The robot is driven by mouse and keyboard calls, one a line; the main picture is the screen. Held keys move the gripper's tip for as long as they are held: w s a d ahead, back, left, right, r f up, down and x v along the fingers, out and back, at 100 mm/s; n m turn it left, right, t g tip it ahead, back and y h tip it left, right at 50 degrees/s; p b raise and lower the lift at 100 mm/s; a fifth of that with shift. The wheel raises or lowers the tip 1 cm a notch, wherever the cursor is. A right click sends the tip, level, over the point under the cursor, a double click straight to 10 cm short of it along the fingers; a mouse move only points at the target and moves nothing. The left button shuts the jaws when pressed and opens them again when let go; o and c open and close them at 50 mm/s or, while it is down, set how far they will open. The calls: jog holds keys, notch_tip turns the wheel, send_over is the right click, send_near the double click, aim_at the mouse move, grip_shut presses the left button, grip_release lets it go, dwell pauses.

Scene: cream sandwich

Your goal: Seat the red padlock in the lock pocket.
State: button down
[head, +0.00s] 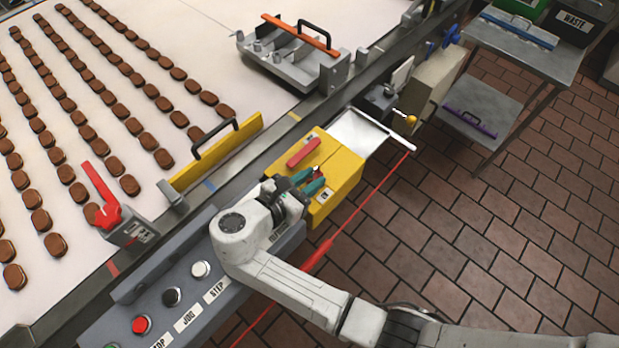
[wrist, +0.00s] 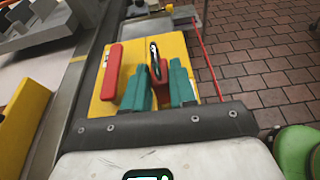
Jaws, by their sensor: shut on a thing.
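The red padlock shows between my fingertips in the wrist view (wrist: 158,70), with a dark shackle standing at its far side. In the head view the padlock (head: 318,173) is small and partly hidden by the fingers. My gripper (head: 310,181) has teal fingers shut on the padlock, one on each side, over the top of the yellow box (head: 343,163). The gripper also shows in the wrist view (wrist: 158,88). I cannot make out the lock pocket, nor tell whether the padlock touches the box top.
A red bar (head: 303,152) lies on the box top, left of my fingers in the wrist view. A control panel (head: 185,285) with buttons stands near my arm. A yellow handled guard (head: 217,150) and the conveyor of biscuits lie to the left. A red cord (head: 350,225) runs past the box.

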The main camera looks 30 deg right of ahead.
jog(key=shift+f+b, duration=0.6)
jog(key=shift+f, duration=0.75)
jog(key=shift+s+f, duration=0.1)
jog(key=shift+f, duration=0.2)
jog(key=shift+s+d+f+b, duration=0.15)
jog(key=shift+s+f+b, duration=0.1)
jog(key=shift+f+b, duration=0.3)
jog(key=shift+f, duration=0.1)
jog(key=shift+w+a+r+p, duration=0.1)
jog(key=shift+w+r+p, duration=0.05)
jog(key=shift+r+p, duration=0.4)
jog(key=shift+w+a+r+p, duration=0.1)
jog(key=shift+r+p, duration=0.45)
jog(key=shift+r, duration=0.15)
jog(key=shift+w+r, duration=0.1)
jog(key=shift+w, duration=0.05)
jog(key=shift+f, duration=0.45)
dwell(0.8)
